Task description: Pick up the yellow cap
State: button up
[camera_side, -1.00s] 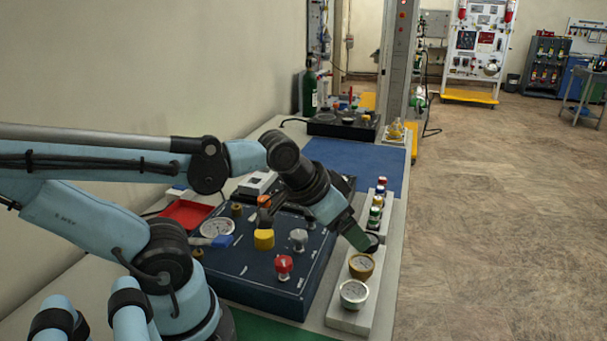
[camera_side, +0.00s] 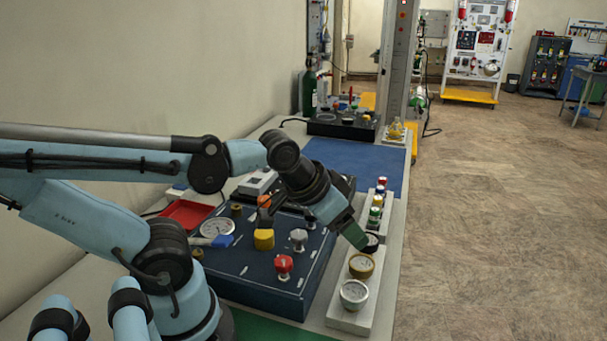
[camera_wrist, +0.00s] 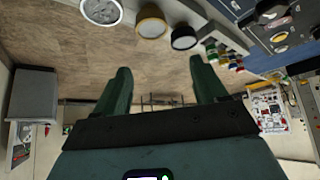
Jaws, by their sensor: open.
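The yellow cap (camera_side: 377,200) appears to be the small yellow one in the row of small coloured caps on the narrow grey strip, between a blue cap and a green cap. In the wrist view the row is small at the upper right, and I cannot clearly separate the yellow cap there. My gripper (camera_side: 360,236) has dark green fingers and hangs over the strip beside the black-rimmed gauge, nearer the camera than the caps. In the wrist view my gripper (camera_wrist: 161,82) is open, with its fingers spread and nothing between them.
A black gauge (camera_wrist: 184,38), a brass gauge (camera_side: 361,266) and a white gauge (camera_side: 354,294) stand along the strip. The blue panel (camera_side: 250,285) beside it carries a larger yellow knob (camera_side: 264,239), a red knob (camera_side: 284,264) and a grey knob (camera_side: 298,238). Open floor lies right.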

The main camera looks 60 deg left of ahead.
jog(key=s+a+g, duration=0.1)
jog(key=a, duration=0.2)
jog(key=s+a+r+m+g, duration=0.1)
jog(key=a, duration=0.2)
jog(key=s+a+g+y, duration=0.1)
jog(key=s+a+g, duration=0.1)
jog(key=a, duration=0.1)
jog(key=shift+r, duration=0.4)
jog(key=s+a+r+m+g+h, duration=0.1)
jog(key=s+a+r+m+g, duration=0.15)
jog(key=s+a, duration=0.3)
send_over(265, 233)
jog(key=shift+n+g, duration=0.25)
jog(key=shift+g, duration=0.1)
jog(key=f, duration=0.6)
jog(key=shift+s+a+f, duration=0.15)
jog(key=shift+a+f, duration=0.05)
jog(key=shift+a, duration=0.15)
jog(key=shift+w+d+f, duration=0.1)
jog(key=shift+d+f, duration=0.05)
jog(key=shift+f, duration=0.65)
jog(key=shift+w+d+f, duration=0.1)
jog(key=shift+d+f, duration=0.05)
jog(key=shift+f, duration=1.7)
jog(key=c, duration=1.1)
